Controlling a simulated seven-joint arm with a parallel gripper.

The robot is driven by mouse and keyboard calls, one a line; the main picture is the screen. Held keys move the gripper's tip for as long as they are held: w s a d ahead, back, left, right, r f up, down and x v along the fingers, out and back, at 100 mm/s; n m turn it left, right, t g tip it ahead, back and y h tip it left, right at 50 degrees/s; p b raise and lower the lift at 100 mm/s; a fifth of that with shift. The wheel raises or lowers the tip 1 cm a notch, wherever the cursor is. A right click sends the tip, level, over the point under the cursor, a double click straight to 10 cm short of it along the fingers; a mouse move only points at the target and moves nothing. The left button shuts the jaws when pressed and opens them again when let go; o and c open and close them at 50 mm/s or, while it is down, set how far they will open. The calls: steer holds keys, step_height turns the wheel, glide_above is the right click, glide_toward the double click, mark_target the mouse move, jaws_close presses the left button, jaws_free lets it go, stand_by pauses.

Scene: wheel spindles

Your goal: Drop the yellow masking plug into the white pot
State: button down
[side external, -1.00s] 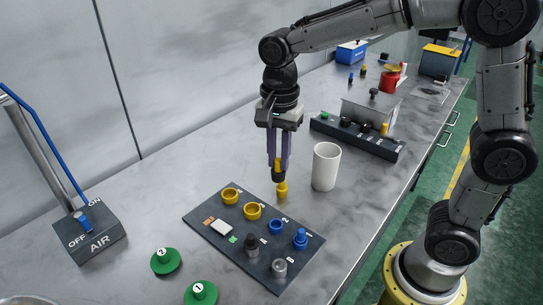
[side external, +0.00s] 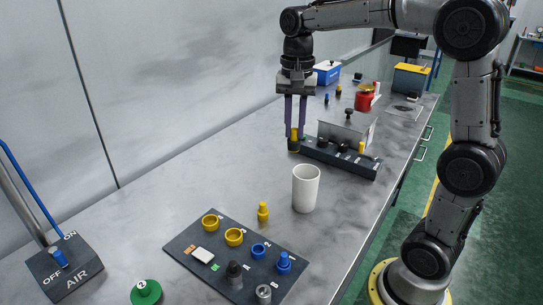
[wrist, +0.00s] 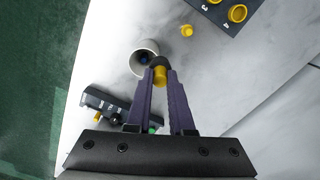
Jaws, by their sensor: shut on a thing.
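My gripper (side external: 295,130) is shut on a small yellow-and-black piece (side external: 294,145), held upright with its dark end down beside the black rack. In the wrist view the piece (wrist: 160,74) is pinched between the purple fingers (wrist: 160,84). A yellow plug (side external: 263,211) stands upright on the table between the numbered board and the pot, apart from my gripper; it also shows in the wrist view (wrist: 187,31). The white pot (side external: 305,190) stands upright to the right of that plug. In the wrist view the pot (wrist: 137,66) has something dark blue inside.
A black rack (side external: 340,158) holds small coloured pieces, with a grey box behind it. A dark numbered board (side external: 190,237) with yellow and blue parts lies in front. A red can (side external: 364,98) and blue box (side external: 327,72) stand further back.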

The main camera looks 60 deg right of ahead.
steer(key=s+d+r+m, duration=0.1)
steer(key=d+m, duration=0.1)
steer(key=d, duration=0.4)
steer(key=shift+s+d+f, duration=0.1)
steer(key=shift+s+f, duration=0.05)
steer(key=shift+f, duration=1.3)
steer(key=shift+s+d+f, duration=0.1)
steer(key=shift+f, duration=1.35)
steer(key=c, duration=0.7)
jaws_free()
step_height(320, 180, up, 14)
steer(key=shift+f, duration=0.1)
